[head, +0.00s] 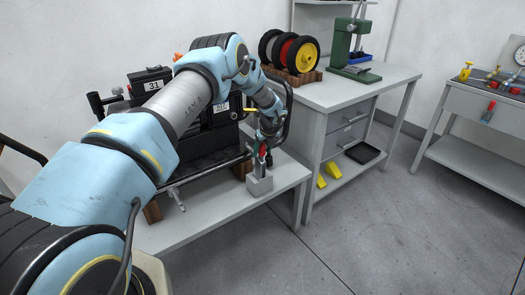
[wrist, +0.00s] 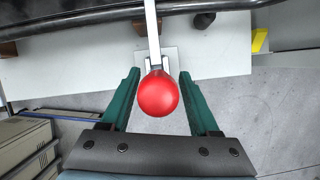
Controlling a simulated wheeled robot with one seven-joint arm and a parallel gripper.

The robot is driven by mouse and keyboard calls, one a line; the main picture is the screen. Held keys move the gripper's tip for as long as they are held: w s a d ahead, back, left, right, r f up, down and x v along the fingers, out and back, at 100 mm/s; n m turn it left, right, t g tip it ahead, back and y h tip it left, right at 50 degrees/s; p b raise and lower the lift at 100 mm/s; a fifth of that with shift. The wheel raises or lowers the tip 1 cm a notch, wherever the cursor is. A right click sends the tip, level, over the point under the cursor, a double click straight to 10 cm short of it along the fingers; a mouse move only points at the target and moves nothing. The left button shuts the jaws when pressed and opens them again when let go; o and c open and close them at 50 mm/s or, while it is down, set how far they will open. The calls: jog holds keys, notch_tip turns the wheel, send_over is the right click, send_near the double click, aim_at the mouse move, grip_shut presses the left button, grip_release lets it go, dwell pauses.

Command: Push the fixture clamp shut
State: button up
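The fixture clamp's red ball knob (wrist: 158,94) sits in the middle of the wrist view, at the near end of a pale metal lever (wrist: 152,32). My gripper (wrist: 160,74) is open. Its two green fingers lie on either side of the knob, with a visible gap on each side, so it is not gripped. In the head view the clamp's red handle (head: 262,151) stands roughly upright above a grey block (head: 260,184) at the bench's right end. My gripper is just behind and above it, partly hidden by my arm and a black tube.
The clamp stands on a light grey bench (head: 222,206) beside a black machine (head: 205,140) with dark bars. To the right is a cabinet (head: 348,125) carrying wheels (head: 303,54) and a green press (head: 341,42). The floor in front is clear.

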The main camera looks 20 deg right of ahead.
jog(key=shift+o, duration=0.2)
jog(key=shift+r, duration=0.15)
jog(key=b+v, duration=0.2)
jog(key=v, duration=0.8)
jog(key=shift+r+b, duration=0.2)
jog(key=shift+b, duration=0.15)
jog(key=shift+s, duration=0.15)
jog(key=s+a+r+n+g, duration=0.1)
jog(key=s+a+r+n, duration=0.15)
jog(key=a+n, duration=0.5)
jog(key=s+a+r+n, duration=0.1)
jog(key=a+r+n, duration=0.3)
jog(key=a, duration=0.6)
jog(key=s+a+r+n+g, duration=0.1)
jog(key=a+r+n, duration=0.4)
jog(key=a, duration=0.4)
jog(key=s+a+r+n, duration=0.1)
jog(key=s+a+n, duration=1.6)
jog(key=s+n, duration=0.1)
jog(key=shift+r+g, duration=0.35)
jog(key=shift+g, duration=0.05)
jog(key=shift+w+a, duration=0.1)
jog(key=shift+a, duration=0.05)
jog(key=shift+c, duration=0.4)
